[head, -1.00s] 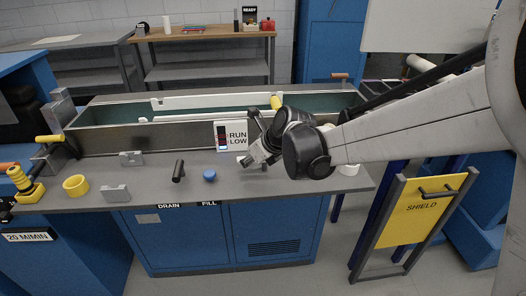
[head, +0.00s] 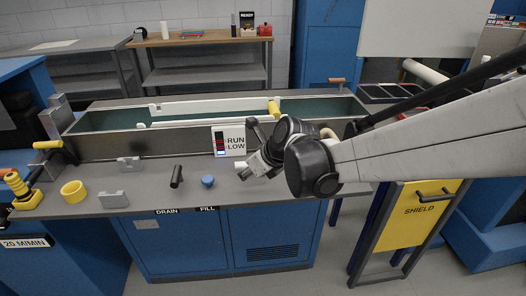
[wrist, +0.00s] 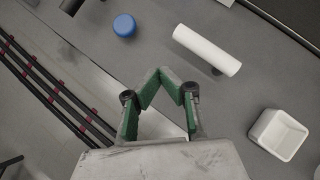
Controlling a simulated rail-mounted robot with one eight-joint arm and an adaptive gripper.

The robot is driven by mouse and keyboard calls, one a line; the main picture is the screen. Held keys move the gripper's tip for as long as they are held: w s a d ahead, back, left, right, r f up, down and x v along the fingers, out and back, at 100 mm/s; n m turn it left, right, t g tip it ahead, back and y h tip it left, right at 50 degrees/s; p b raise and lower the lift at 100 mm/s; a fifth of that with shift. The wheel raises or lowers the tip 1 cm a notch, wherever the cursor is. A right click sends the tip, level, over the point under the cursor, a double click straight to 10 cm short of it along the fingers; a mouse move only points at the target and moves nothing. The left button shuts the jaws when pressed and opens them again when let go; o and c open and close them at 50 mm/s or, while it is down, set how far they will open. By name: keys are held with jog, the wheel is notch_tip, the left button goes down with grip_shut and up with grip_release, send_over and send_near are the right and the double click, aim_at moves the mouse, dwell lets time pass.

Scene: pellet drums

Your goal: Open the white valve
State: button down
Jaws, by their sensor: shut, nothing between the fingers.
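A white cylindrical handle, which looks like the white valve (wrist: 207,50), lies at an angle over the grey bench top in the wrist view. In the head view only a small white end (head: 241,165) shows beside my gripper (head: 258,163). In the wrist view my gripper (wrist: 160,76) has its green-padded fingers brought together at the tips, with nothing between them. The fingertips appear below and left of the white handle, apart from it. How the handle is mounted is hidden.
A blue knob (head: 208,181) and a black handle (head: 176,177) stand left of my gripper, above FILL and DRAIN labels. A RUN LOW sign (head: 229,141) is on the trough wall behind. A white square cup (wrist: 278,134) sits at right in the wrist view. The yellow SHIELD panel (head: 421,208) is at right.

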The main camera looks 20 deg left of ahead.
jog(key=s+d+r+p, duration=0.1)
jog(key=s+d+r, duration=0.1)
jog(key=s+r, duration=0.3)
notch_tip(320, 180, up, 2)
jog(key=shift+s+d+r, duration=0.15)
jog(key=shift+d+r, duration=0.05)
jog(key=shift+d, duration=0.05)
jog(key=s+d+r+n+t+h, duration=0.15)
jog(key=d+n, duration=0.35)
jog(key=d, duration=0.6)
jog(key=d+r+n+t+h, duration=0.15)
jog(key=d+n, duration=0.25)
jog(key=d, duration=0.6)
jog(key=s+d+n+h, duration=0.1)
jog(key=s+d+n, duration=0.2)
jog(key=d, duration=0.3)
jog(key=s+d+f+n+t+h, duration=0.1)
jog(key=s+d+n, duration=0.3)
jog(key=d, duration=0.3)
jog(key=s+d+n+h, duration=0.2)
jog(key=s+d+n, duration=0.2)
jog(key=d+n, duration=0.2)
jog(key=shift+d+f, duration=0.3)
jog(key=shift+d, duration=0.35)
